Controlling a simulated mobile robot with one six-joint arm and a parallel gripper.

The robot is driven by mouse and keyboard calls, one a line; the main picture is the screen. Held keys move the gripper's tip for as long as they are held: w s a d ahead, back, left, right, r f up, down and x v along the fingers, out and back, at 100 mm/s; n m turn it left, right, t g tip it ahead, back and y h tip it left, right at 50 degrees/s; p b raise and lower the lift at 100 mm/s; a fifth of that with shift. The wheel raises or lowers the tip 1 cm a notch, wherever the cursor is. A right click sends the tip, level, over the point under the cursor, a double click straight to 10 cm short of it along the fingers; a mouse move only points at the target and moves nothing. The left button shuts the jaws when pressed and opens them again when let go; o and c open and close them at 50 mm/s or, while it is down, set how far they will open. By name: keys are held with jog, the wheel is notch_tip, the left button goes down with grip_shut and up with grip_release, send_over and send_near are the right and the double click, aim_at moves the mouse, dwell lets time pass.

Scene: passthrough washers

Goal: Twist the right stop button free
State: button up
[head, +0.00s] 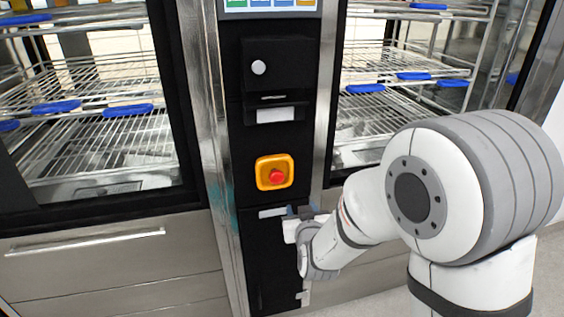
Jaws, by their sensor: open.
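The stop button (277,177) is a red knob on a yellow square housing (262,172), mounted on the black column between two washers. It is the only stop button in view. My gripper (292,215) is just below it and slightly to the right, in front of the black panel and apart from the button. Its fingers are small and partly hidden by my wrist. They appear empty.
Glass-doored washers with wire racks (95,75) flank the column. A drawer handle (85,242) protrudes at lower left. Floor shows at lower right.

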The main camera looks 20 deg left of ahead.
jog(key=n+t+y+p, duration=0.1)
jog(key=t+y+p, duration=0.1)
send_near(277, 180)
jog(key=x, duration=1)
jog(key=shift+p, duration=0.4)
jog(key=shift+c, duration=0.2)
